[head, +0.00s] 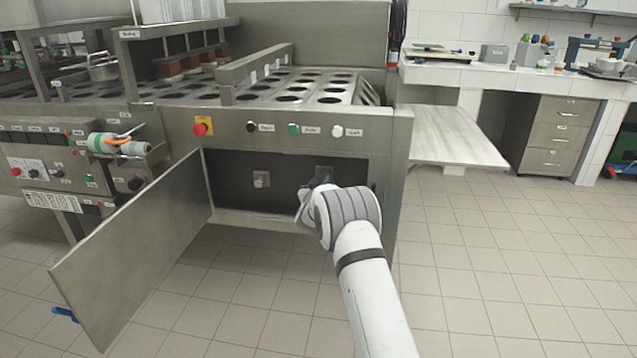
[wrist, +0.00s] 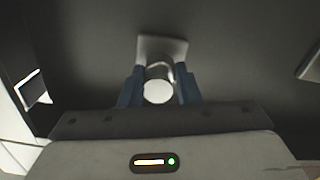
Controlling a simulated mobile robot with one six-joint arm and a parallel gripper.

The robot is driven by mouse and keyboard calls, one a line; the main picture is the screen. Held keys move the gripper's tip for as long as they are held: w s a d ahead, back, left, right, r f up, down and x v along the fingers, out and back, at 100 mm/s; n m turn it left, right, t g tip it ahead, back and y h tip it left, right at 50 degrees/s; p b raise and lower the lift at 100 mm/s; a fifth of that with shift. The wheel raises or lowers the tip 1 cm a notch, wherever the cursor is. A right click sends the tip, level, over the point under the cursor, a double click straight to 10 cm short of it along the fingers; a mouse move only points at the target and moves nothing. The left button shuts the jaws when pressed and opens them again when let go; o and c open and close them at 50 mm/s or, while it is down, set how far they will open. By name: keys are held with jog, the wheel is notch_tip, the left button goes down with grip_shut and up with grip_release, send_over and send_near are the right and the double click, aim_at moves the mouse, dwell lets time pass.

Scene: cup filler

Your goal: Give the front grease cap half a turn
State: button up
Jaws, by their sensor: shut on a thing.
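The compartment behind the open door holds two grease fittings on its back wall. In the wrist view a round pale grease cap (wrist: 158,92) stands out from a square metal plate (wrist: 162,48). My gripper (wrist: 159,84) has a blue finger on each side of this cap and is shut on it. In the head view my gripper (head: 322,184) reaches into the right part of the compartment and hides most of this cap. The other grease cap (head: 262,180) is free, to the left. No label on the fittings is readable.
The metal door (head: 140,250) hangs open at the left, with a blue handle (head: 64,314). Above the opening sit a red knob (head: 202,127) and several buttons. A side shelf (head: 450,135) juts out at the right. The tiled floor (head: 500,270) is clear.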

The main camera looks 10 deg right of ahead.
jog(key=m+b, duration=0.5)
jog(key=m, duration=0.7)
jog(key=m+b, duration=0.5)
jog(key=m, duration=0.7)
jog(key=m+b, duration=0.5)
jog(key=m, duration=0.7)
jog(key=shift+a+b, duration=0.25)
jog(key=shift+b, duration=0.1)
jog(key=shift+m, duration=0.3)
jog(key=o, duration=1)
jog(key=shift+d, duration=0.1)
